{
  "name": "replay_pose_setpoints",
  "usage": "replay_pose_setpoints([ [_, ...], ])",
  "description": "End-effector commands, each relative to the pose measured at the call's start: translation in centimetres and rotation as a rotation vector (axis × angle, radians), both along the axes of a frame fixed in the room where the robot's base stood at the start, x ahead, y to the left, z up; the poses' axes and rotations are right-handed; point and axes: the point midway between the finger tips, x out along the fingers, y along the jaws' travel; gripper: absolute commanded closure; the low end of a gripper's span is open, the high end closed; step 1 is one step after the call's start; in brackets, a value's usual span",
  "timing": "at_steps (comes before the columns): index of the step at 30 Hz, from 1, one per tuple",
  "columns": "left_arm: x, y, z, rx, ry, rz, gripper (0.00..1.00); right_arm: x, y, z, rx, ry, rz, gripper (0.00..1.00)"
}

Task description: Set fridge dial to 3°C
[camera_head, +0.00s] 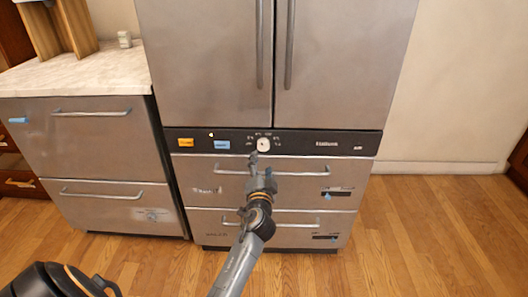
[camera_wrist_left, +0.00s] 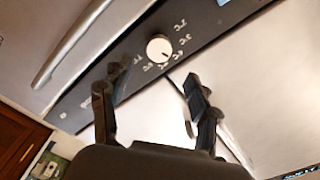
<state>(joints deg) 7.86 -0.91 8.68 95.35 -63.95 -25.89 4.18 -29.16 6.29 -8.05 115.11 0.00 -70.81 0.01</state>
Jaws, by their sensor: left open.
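The fridge dial (camera_head: 264,144) is a round white knob on the dark control strip of the steel fridge. In the left wrist view the dial (camera_wrist_left: 158,48) has temperature labels around it; 2°C and 3°C appear at its upper right. A small dark mark shows on its lower right side, but I cannot tell exactly which label it points at. My left gripper (camera_head: 254,160) is just below the dial in the head view. In the left wrist view its two fingers (camera_wrist_left: 152,88) are spread and empty, with the dial beyond their tips. My right gripper is not in view.
The fridge doors (camera_head: 205,60) are above the strip, and drawers with bar handles (camera_head: 300,172) are below it. Orange (camera_head: 186,142) and blue (camera_head: 222,145) labels sit left of the dial. A counter (camera_head: 80,72) stands at left. The wooden floor (camera_head: 430,230) at right is clear.

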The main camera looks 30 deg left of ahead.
Motion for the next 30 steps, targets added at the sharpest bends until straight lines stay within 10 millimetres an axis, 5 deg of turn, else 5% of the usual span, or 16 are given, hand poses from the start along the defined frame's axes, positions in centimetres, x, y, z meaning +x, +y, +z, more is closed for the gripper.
replay_pose_setpoints([
  [12,6.3,3.8,-0.1,0.0,0.001,-0.001,0.39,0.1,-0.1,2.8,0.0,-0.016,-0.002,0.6],
  [25,7.1,4.3,-0.1,-0.001,0.001,-0.002,0.39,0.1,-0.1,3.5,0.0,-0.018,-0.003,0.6],
  [30,7.1,4.3,-0.1,-0.001,0.001,-0.001,0.74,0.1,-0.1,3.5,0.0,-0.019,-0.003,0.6],
])
